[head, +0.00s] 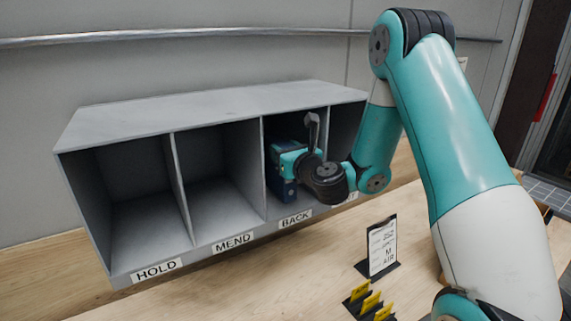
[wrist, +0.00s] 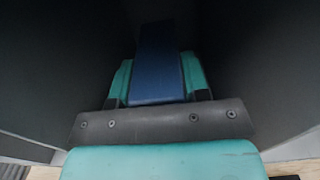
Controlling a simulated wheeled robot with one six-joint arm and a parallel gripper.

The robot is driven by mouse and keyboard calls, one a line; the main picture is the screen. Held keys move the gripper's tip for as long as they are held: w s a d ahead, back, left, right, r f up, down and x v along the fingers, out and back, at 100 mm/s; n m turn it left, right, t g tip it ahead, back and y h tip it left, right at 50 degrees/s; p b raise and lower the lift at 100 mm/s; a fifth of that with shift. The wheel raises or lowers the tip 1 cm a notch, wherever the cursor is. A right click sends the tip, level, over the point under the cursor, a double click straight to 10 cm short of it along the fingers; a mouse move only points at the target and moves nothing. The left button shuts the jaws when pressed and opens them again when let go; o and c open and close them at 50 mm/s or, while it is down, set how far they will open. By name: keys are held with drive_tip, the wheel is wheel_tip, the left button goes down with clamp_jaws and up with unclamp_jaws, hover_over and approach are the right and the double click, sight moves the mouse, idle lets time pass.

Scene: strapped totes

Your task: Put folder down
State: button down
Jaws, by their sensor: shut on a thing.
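The blue folder (wrist: 158,70) is between the jaws of my gripper (wrist: 158,85) in the wrist view, with dark walls on both sides. In the head view the folder (head: 287,192) shows as a dark blue piece inside the BACK compartment of the grey shelf unit (head: 215,97). My gripper (head: 287,160) reaches into that compartment and is shut on the folder. My wrist and gripper hide part of the folder. I cannot tell whether its lower edge touches the compartment floor.
The HOLD (head: 135,225) and MEND (head: 210,200) compartments look empty. The rightmost compartment is mostly hidden by my arm. A small sign (head: 382,247) and several yellow tabs (head: 368,303) stand on the wooden counter (head: 215,285) in front.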

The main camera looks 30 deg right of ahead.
drive_tip(key=shift+w+f, duration=0.2)
drive_tip(key=shift+f, duration=0.55)
drive_tip(key=c, duration=0.6)
unclamp_jaws()
